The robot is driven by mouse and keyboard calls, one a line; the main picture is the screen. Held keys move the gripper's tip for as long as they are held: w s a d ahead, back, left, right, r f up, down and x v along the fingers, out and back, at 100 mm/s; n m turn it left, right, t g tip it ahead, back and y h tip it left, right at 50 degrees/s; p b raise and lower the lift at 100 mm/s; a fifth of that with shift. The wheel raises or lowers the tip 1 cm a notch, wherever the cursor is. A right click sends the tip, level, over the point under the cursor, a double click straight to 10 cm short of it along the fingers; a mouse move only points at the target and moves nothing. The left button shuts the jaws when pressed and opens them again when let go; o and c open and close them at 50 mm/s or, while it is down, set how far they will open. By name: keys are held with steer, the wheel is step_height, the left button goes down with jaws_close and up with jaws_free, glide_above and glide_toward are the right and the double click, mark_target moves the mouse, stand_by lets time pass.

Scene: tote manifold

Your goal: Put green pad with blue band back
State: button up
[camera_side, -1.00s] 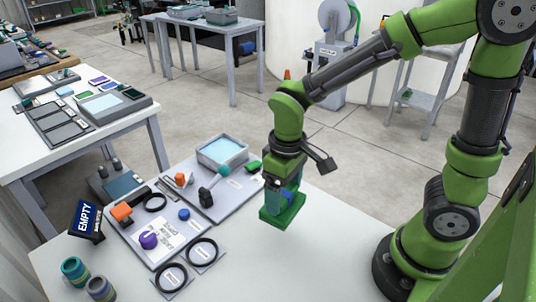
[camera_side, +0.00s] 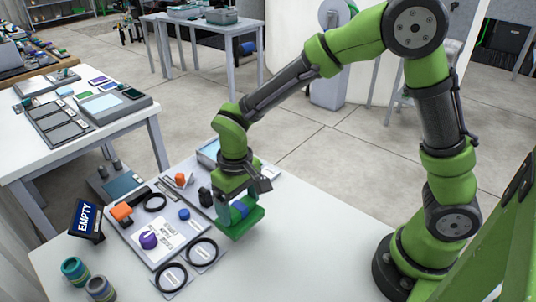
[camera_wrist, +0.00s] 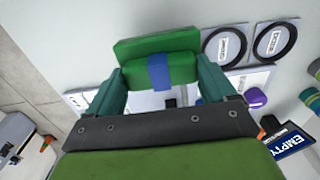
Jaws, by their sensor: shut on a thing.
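The green pad (camera_side: 250,223) with its blue band (camera_side: 239,211) is between the fingers of my gripper (camera_side: 236,202), held above the white table near the right edge of the grey board. In the wrist view the pad (camera_wrist: 150,47) and blue band (camera_wrist: 160,75) show between the two teal fingers of my gripper (camera_wrist: 161,84), which is shut on it. My gripper hides part of the board's right side and of the blue-lined tray (camera_side: 207,152). I cannot tell how far above the table the pad is.
Two black rings (camera_side: 202,251) (camera_side: 171,277) lie in front. The EMPTY sign (camera_side: 86,219) stands left. The table's front right is clear.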

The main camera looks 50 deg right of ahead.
mark_target(233, 204)
steer(key=shift+w+a, duration=0.1)
steer(key=shift+w, duration=0.2)
steer(key=shift+w+a+f, duration=0.1)
steer(key=shift+w+f, duration=0.1)
steer(key=shift+f, duration=0.7)
steer(key=shift+w+a+f, duration=0.1)
steer(key=shift+w+f, duration=0.05)
steer(key=shift+f, duration=0.75)
steer(key=shift+f, duration=0.1)
steer(key=o, duration=0.9)
step_height(233, 204, up, 12)
steer(key=shift+f, duration=0.1)
steer(key=s+d+r+m+t, duration=0.1)
steer(key=s+d+r+t, duration=0.1)
steer(key=s+d+r, duration=0.1)
steer(key=s+d+r+m+t+y, duration=0.1)
steer(key=s+d+r+t, duration=0.1)
steer(key=s+d, duration=0.3)
steer(key=s+d+r+m+t+y, duration=0.1)
steer(key=s+d+r+m+t, duration=0.1)
steer(key=s+d+r+t, duration=0.1)
steer(key=shift+s+d+r, duration=0.25)
steer(key=shift+s+d, duration=0.1)
steer(key=shift+s, duration=0.35)
steer(key=shift+s+d+r, duration=0.25)
steer(key=shift+s+d, duration=0.05)
steer(key=shift+s, duration=0.35)
